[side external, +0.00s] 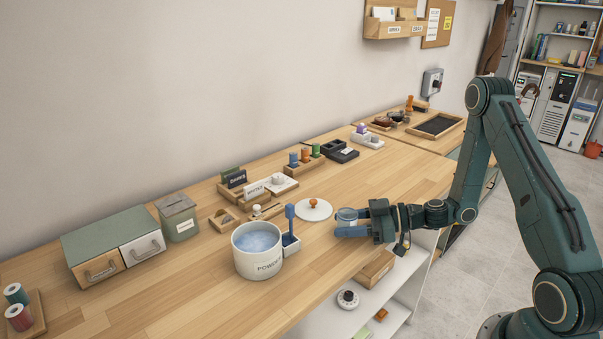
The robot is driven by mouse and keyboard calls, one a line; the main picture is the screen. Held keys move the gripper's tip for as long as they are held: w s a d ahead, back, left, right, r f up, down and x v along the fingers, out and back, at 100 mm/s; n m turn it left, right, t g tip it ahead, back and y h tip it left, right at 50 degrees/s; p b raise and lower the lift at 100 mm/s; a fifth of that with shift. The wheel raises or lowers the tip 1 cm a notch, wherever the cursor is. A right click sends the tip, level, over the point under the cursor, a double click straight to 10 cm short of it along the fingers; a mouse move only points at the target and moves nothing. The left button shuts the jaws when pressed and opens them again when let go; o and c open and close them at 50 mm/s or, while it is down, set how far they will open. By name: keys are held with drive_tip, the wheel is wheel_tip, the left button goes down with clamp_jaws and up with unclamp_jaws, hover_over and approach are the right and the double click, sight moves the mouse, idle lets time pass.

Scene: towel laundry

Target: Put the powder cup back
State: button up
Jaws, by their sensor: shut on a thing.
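My gripper (343,223) reaches in from the right, low over the worktop, with its blue fingers pointing left. It is shut on a small, pale, see-through cup (347,214), which looks like the powder cup; the fingers partly hide it. Whether the cup touches the worktop, I cannot tell. A white tub (257,265) marked POWDER stands open to the left, with bluish-white powder (257,239) inside. Its likely lid, a white disc with an orange knob (313,210), lies flat behind and left of my gripper.
A blue-handled tool (290,222) stands in a small holder (291,244) between tub and gripper. Labelled wooden trays (257,190) and several small pieces line the back. A drawer box (115,247) and green tin (178,217) stand left. The front worktop is clear.

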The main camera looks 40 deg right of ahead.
drive_tip(key=shift+f, duration=0.4)
drive_tip(key=shift+f, duration=0.15)
drive_tip(key=o, duration=1)
drive_tip(key=shift+c, duration=0.2)
drive_tip(key=shift+r, duration=0.2)
drive_tip(key=v, duration=1.2)
drive_tip(key=shift+a, duration=0.1)
